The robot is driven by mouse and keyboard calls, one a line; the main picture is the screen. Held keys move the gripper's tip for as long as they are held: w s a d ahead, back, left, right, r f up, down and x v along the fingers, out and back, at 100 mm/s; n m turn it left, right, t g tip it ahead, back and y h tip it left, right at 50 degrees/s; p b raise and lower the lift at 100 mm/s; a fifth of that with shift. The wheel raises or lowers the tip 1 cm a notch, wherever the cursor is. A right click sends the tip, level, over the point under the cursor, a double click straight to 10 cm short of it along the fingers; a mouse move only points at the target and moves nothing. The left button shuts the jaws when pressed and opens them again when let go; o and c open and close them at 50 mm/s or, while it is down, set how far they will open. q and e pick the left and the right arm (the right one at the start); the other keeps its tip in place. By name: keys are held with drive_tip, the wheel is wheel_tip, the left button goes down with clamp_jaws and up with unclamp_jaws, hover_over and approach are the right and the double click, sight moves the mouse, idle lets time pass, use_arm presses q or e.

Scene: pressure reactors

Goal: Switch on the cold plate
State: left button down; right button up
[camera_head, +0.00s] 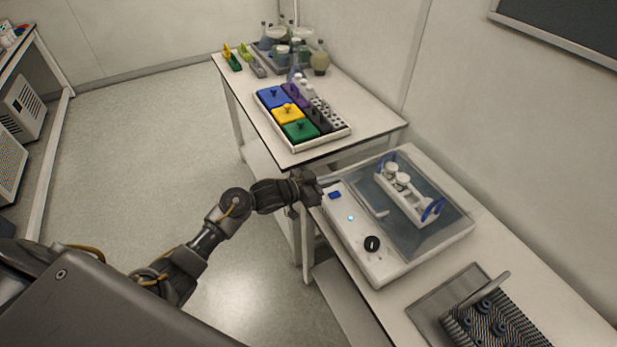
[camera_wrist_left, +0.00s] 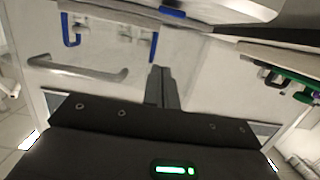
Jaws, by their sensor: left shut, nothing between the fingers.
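The cold plate (camera_head: 365,262) appears to be the white unit on the near bench, with a clear lid over its plate. Its front strip carries a blue switch (camera_head: 334,195), a small lit blue light (camera_head: 350,218) and a black knob (camera_head: 372,243). Under the lid is a white rack with two white-capped vessels and blue handles (camera_head: 432,209). My left gripper (camera_head: 318,187) is at the unit's far left corner, just left of the blue switch; contact cannot be told. In the left wrist view its fingers (camera_wrist_left: 162,88) are together and empty. My right gripper is out of view.
A grey block with a ridged top and handle (camera_head: 490,318) stands at the near end of the bench. Behind, another table holds a tray of coloured blocks (camera_head: 301,144) and glassware (camera_head: 320,62). The floor (camera_head: 150,130) left of the benches is clear.

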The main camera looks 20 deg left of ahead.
use_arm(q)
drive_tip(key=r+b+v, duration=0.1)
drive_tip(key=v, duration=0.7)
drive_tip(key=shift+d, duration=0.1)
drive_tip(key=w+a+f+n+y, duration=0.1)
drive_tip(key=a+f+y, duration=0.3)
drive_tip(key=f, duration=0.5)
drive_tip(key=w+a+f+n+y, duration=0.1)
drive_tip(key=a+f, duration=0.4)
drive_tip(key=f, duration=0.4)
drive_tip(key=s+a+f+n+g+y, duration=0.1)
drive_tip(key=s+a+f+g+y, duration=0.1)
drive_tip(key=s+f, duration=0.45)
drive_tip(key=s+a+f+n+g+y, duration=0.1)
drive_tip(key=s+f, duration=0.3)
drive_tip(key=f, duration=0.6)
drive_tip(key=s+f+n+g+y, duration=0.1)
drive_tip(key=s+f+g, duration=0.2)
drive_tip(key=s+f, duration=0.65)
drive_tip(key=s+f+g+y, duration=0.15)
drive_tip(key=s+f, duration=0.45)
drive_tip(key=s, duration=0.6)
drive_tip(key=s+d+f+g, duration=0.2)
drive_tip(key=s+d, duration=0.1)
drive_tip(key=s, duration=0.6)
drive_tip(key=s+d+f+g, duration=0.1)
drive_tip(key=s+d, duration=0.2)
drive_tip(key=s, duration=0.6)
drive_tip(key=shift+s+d+f+g, duration=0.3)
drive_tip(key=shift+d+f+g, duration=0.05)
